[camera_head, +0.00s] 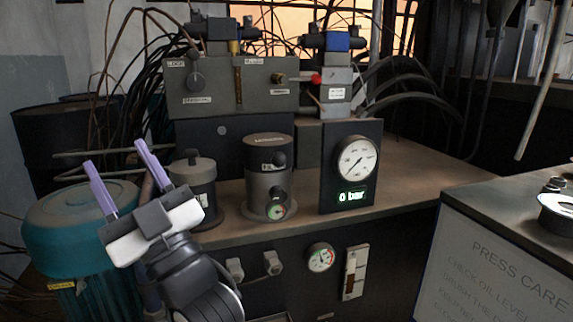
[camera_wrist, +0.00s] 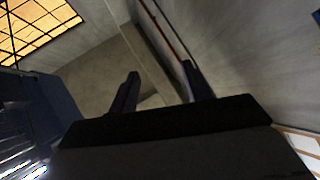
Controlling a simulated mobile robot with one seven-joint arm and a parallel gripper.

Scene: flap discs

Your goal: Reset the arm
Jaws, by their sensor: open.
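My gripper (camera_head: 120,178) is at the lower left in the head view, raised in front of the teal motor housing (camera_head: 65,225). Its two purple fingers are spread wide and point up, with nothing between them. In the wrist view my gripper (camera_wrist: 160,88) shows as two dark fingers, apart and empty. Behind them are a bare grey wall and ceiling, so the wrist camera looks upward. My arm runs down from the gripper to the bottom edge of the head view.
A bench (camera_head: 420,165) carries a valve block (camera_head: 235,98), a grey cylinder (camera_head: 268,185), a smaller capped canister (camera_head: 193,172) and a panel with a gauge (camera_head: 357,158) reading "0 bar". At right stands a cabinet marked "PRESS CARE" (camera_head: 490,260). The wrist view shows a lit window (camera_wrist: 38,28).

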